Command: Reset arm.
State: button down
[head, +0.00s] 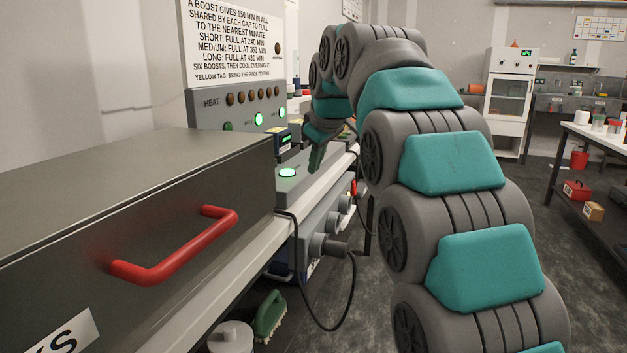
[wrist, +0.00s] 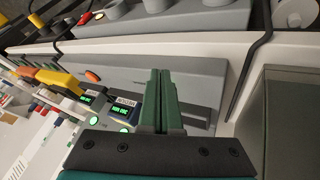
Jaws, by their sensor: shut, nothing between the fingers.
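My gripper (head: 316,160) hangs at the end of my curved teal and grey arm over the bench, with its fingers pointing down. In the head view it is just right of a lit green button (head: 287,173) on a grey box. I cannot tell the gap between the fingers and the box. In the wrist view the two green fingers (wrist: 161,98) are pressed together with nothing between them. Small display units (wrist: 127,108) with green readouts show left of the fingers there.
A large grey case with a red handle (head: 180,250) fills the left foreground. A heat panel (head: 240,110) with lamps stands behind the box under a printed sign (head: 235,40). Cables hang off the bench front. Open floor (head: 550,240) lies to the right.

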jog(key=s+d+f+m+g, duration=0.2)
jog(key=s+d+f, duration=0.3)
jog(key=s+f, duration=0.5)
jog(key=s+d+f+m+g+h, duration=0.1)
jog(key=s+d+f+m+g, duration=0.2)
jog(key=s+f, duration=0.7)
jog(key=s+d+f+m+g+h, duration=0.1)
jog(key=s+d+f+m+g, duration=0.2)
jog(key=s+f, duration=0.7)
jog(key=s+d+m, duration=0.1)
jog(key=s+d, duration=0.1)
jog(key=s, duration=0.6)
jog(key=s+d+m, duration=0.1)
jog(key=s+d, duration=0.1)
jog(key=s, duration=0.6)
jog(key=shift+s+f, duration=0.25)
jog(key=shift+s, duration=0.15)
jog(key=shift+d, duration=0.1)
